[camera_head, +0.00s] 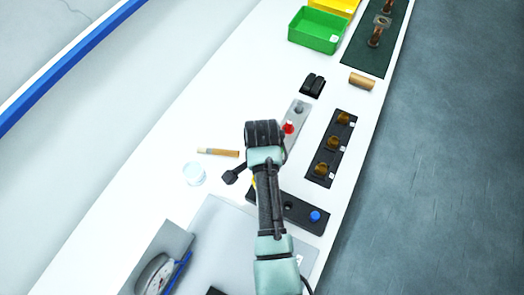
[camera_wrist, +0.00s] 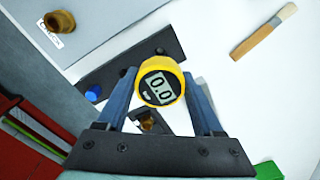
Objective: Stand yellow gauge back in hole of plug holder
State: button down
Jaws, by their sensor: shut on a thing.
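The yellow gauge (camera_wrist: 173,72), round with a digital face reading 0.0, is between the two fingers of my gripper (camera_wrist: 160,90) in the wrist view. The gripper is shut on it.
A grey block (camera_head: 300,106) with a red knob and a black rack (camera_head: 319,168) of brass fittings stand beyond the plug holder. A brush (camera_head: 219,152) and a clear round dish (camera_head: 194,175) lie left. A green bin (camera_head: 315,42) is at the back. White table left of these is clear.

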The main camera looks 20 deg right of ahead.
jog(key=shift+f+b, duration=1.85)
jog(key=shift+f, duration=1.05)
jog(key=shift+f+b, duration=0.45)
jog(key=shift+f, duration=1.05)
grip_release()
dwell(0.4)
notch_tip(320, 180, up, 13)
jog(key=shift+b, duration=0.75)
